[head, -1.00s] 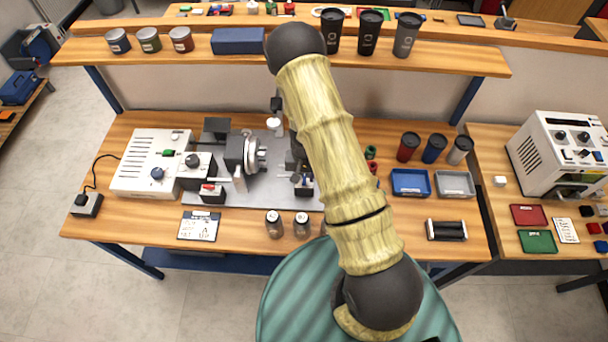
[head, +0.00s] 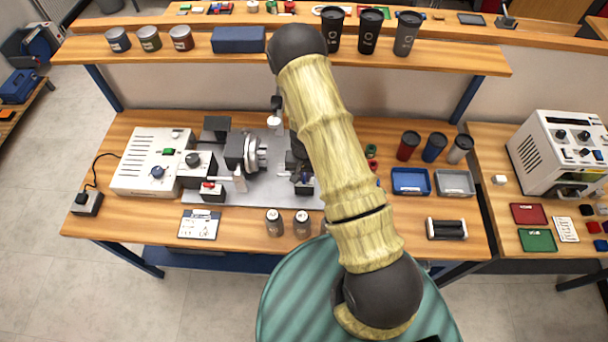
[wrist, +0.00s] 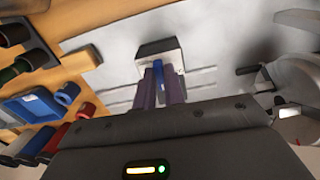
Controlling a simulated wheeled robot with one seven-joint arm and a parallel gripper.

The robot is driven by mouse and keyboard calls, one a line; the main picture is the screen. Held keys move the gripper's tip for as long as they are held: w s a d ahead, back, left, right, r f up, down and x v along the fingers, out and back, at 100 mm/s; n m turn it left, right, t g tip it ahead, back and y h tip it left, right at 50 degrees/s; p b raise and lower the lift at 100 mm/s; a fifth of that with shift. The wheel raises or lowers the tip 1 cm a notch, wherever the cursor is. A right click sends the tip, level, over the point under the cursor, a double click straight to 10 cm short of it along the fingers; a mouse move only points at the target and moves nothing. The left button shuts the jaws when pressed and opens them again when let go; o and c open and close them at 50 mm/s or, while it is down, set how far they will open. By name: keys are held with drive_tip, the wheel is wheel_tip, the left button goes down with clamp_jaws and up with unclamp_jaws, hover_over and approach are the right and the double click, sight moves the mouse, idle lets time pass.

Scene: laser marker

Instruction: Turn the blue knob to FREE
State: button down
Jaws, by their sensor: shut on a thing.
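In the wrist view, a narrow blue knob (wrist: 158,72) stands at a small block with a dark top and pale face (wrist: 157,47). The two purple fingers of my gripper (wrist: 159,84) are on either side of it, and my gripper is shut on it. The knob's markings, and any FREE label, cannot be read. In the head view my own arm covers much of this spot.
A chuck unit (head: 243,152) stands on the grey plate (head: 262,188) left of my gripper. Two small jars (head: 274,222) (head: 302,223) stand at the bench's front. Cups (head: 408,146) and a blue tray (head: 410,182) are to the right. A shelf (head: 190,50) runs above the back.

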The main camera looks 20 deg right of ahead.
drive_tip(key=m+b, duration=0.1)
drive_tip(key=m, duration=0.3)
drive_tip(key=shift+a+m, duration=0.1)
drive_tip(key=shift+m, duration=0.2)
drive_tip(key=m, duration=0.4)
drive_tip(key=shift+w+m, duration=0.1)
drive_tip(key=shift+m, duration=0.2)
drive_tip(key=m, duration=0.4)
drive_tip(key=shift+w, duration=0.1)
drive_tip(key=shift+w+m+p, duration=0.1)
drive_tip(key=shift+m+p, duration=0.4)
drive_tip(key=shift+m, duration=1.7)
drive_tip(key=c, duration=1.5)
unclamp_jaws()
